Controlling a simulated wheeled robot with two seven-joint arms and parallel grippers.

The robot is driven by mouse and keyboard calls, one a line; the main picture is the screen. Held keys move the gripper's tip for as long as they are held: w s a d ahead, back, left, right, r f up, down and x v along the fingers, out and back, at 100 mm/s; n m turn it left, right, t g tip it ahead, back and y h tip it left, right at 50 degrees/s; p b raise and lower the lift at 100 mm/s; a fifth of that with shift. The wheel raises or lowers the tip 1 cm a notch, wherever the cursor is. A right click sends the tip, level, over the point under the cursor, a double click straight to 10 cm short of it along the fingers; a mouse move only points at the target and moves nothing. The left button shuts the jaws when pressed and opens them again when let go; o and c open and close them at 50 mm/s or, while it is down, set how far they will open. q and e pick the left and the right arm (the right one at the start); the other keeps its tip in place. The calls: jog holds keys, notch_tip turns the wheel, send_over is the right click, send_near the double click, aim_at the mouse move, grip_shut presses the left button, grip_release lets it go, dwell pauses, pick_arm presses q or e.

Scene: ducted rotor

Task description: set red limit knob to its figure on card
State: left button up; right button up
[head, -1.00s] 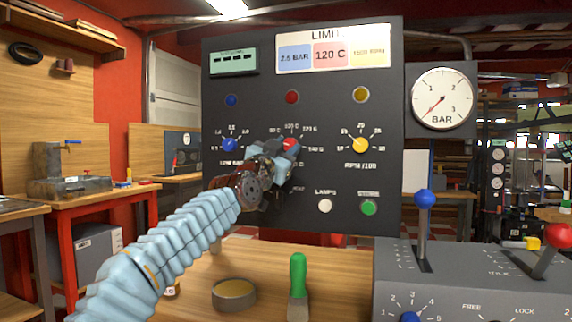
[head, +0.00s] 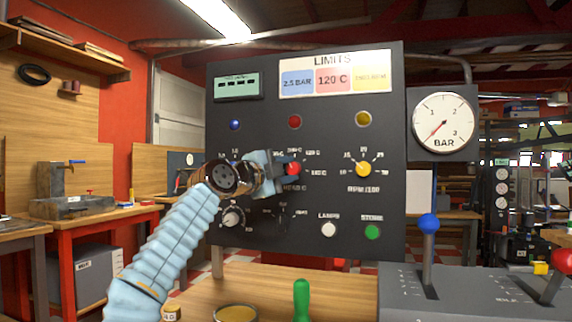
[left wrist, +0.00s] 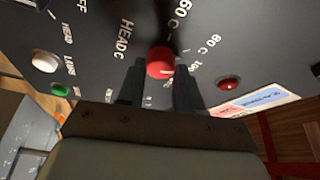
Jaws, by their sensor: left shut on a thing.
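The red limit knob (head: 292,169) is in the middle of the dark panel. My left gripper (head: 283,168) comes in from the left and is shut on it. In the left wrist view the red knob (left wrist: 160,62) sits between the tips of my left gripper (left wrist: 160,80), with scale figures around it. A pale mark shows on its lower edge, but which figure it points to I cannot tell. The limits card (head: 333,61) at the panel top reads 2.5 BAR, 120 C on its red field, and a blurred yellow field. My right gripper is out of view.
A yellow knob (head: 363,169) is right of the red one. My arm hides the blue knob's place. White (head: 329,229) and green (head: 372,232) buttons sit lower. A blue-topped lever (head: 428,223) stands at front right.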

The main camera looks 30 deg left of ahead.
pick_arm(q)
jog(key=m+g+p, duration=0.1)
jog(key=m, duration=0.1)
jog(key=r+m+p, duration=0.1)
jog(key=m+p, duration=0.1)
jog(key=shift+g, duration=0.4)
jog(key=m+g+p, duration=0.1)
jog(key=m+p, duration=0.2)
jog(key=shift+d+m+y, duration=0.1)
jog(key=shift+m+y, duration=0.2)
jog(key=m+g+y+p, duration=0.1)
jog(key=m+p, duration=0.1)
jog(key=shift+d+m+p, duration=0.1)
jog(key=shift+m+p, duration=0.2)
jog(key=shift+p, duration=0.1)
jog(key=shift+w+d+f+m+g+y+p, duration=0.1)
jog(key=shift+m+g+y+p, duration=0.55)
jog(key=shift+m, duration=0.55)
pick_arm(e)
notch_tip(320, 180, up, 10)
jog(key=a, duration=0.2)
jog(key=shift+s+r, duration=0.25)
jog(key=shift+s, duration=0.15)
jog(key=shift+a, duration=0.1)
pick_arm(q)
jog(key=o, duration=1)
jog(key=shift+o, duration=0.2)
